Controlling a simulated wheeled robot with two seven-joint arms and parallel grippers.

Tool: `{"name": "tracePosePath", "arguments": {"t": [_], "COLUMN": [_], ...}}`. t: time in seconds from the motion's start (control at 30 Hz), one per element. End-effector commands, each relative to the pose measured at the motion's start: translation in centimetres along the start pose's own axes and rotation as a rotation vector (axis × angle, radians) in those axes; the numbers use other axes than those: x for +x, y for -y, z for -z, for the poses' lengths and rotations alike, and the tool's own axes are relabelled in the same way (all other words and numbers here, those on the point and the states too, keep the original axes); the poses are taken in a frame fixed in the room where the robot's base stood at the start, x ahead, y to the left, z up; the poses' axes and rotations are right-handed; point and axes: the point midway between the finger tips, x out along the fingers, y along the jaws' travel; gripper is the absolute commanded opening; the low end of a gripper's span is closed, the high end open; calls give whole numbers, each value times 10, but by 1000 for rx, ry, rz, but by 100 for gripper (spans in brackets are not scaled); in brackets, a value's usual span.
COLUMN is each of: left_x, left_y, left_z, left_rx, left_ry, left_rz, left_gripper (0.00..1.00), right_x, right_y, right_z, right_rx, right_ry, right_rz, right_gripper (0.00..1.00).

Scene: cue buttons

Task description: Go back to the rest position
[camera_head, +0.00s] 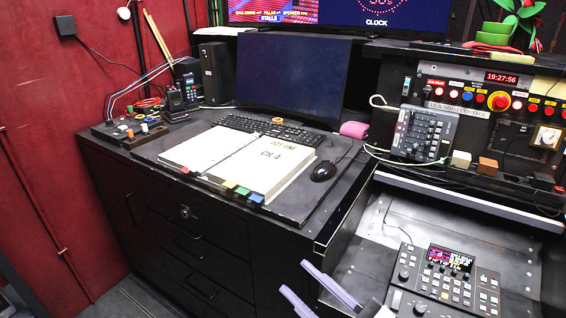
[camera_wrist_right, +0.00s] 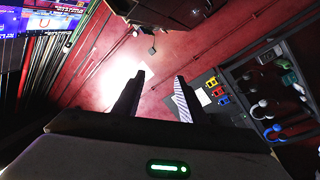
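My right gripper (camera_head: 295,277) shows at the bottom of the head view, its two pale fingers apart with nothing between them. It is in front of the desk's right front edge, left of the small control console (camera_head: 445,281). In the right wrist view the fingers (camera_wrist_right: 159,78) stand apart and empty before a red wall. My left gripper is in neither view. The cue button panel (camera_head: 466,89), with coloured buttons and a large red one, is at the upper right, well away from the gripper.
The black desk (camera_head: 291,202) carries an open binder (camera_head: 237,160), a keyboard (camera_head: 268,130), a mouse (camera_head: 323,171) and a dark monitor (camera_head: 292,80). A fader box (camera_head: 424,133) stands below the button panel. Red wall (camera_head: 50,150) is at left.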

Motion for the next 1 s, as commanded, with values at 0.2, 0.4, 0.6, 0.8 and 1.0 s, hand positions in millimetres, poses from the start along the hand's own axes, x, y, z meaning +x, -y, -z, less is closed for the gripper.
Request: {"name": "tracePosePath", "arguments": {"t": [0.2, 0.4, 0.6, 0.8, 1.0], "left_x": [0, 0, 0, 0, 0], "left_y": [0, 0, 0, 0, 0], "left_z": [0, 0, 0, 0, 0], "left_rx": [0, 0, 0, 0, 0], "left_ry": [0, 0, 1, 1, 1], "left_rz": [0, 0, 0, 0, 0], "left_gripper": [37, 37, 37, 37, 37], "right_x": [-111, -210, -258, -263, -263], "right_y": [49, 125, 167, 171, 171], "right_z": [-117, -155, -156, -155, -155], "right_rx": [443, 719, 853, 868, 868], "right_ry": [571, 932, 1091, 1108, 1108], "right_rz": [-214, -235, -219, -216, -216], "right_gripper": [38, 38, 38, 38, 38]}}
